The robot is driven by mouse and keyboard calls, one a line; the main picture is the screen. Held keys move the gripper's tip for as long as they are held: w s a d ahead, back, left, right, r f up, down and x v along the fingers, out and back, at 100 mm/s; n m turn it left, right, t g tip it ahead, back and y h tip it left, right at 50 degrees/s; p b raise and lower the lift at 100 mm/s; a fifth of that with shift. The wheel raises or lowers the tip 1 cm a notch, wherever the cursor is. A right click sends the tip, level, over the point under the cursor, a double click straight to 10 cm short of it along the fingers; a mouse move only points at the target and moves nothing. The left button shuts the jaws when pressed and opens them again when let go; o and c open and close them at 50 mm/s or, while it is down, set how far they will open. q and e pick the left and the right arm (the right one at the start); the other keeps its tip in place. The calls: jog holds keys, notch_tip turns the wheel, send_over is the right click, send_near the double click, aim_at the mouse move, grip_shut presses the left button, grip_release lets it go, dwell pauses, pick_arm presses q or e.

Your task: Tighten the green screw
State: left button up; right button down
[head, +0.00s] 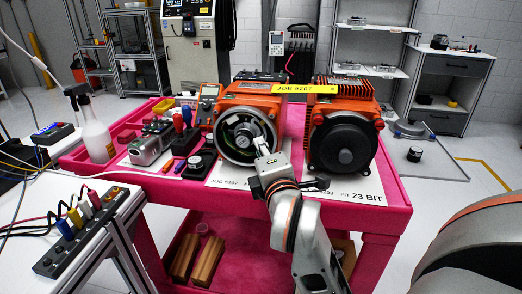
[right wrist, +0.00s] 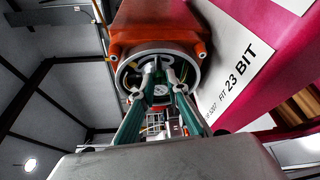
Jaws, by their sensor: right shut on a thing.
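Two orange servo motors stand on the pink cart. The left motor (head: 237,101) has an open round end with a greenish ring and a hub inside. The right motor (head: 344,109) has a dark round cover. My right gripper (head: 262,143) reaches up to the lower right of the left motor's open end. In the right wrist view its fingertips (right wrist: 160,72) are close together at the hub of the open housing (right wrist: 132,62), shut on a small part there. I cannot make out a green screw; the fingers hide the spot. My left gripper is not in view.
Screwdrivers and a grey metal box (head: 152,144) lie left of the motors, with a white spray bottle (head: 93,131) farther left. A white sheet (head: 343,190) marked "23 BIT" lies at the front of the pink cart (head: 391,205). A cabled power strip (head: 83,232) stands at lower left.

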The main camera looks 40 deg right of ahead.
jog(key=shift+f, duration=0.1)
dwell(0.3)
jog(key=c, duration=2)
grip_release()
jog(key=shift+o, duration=0.2)
jog(key=shift+d, duration=0.1)
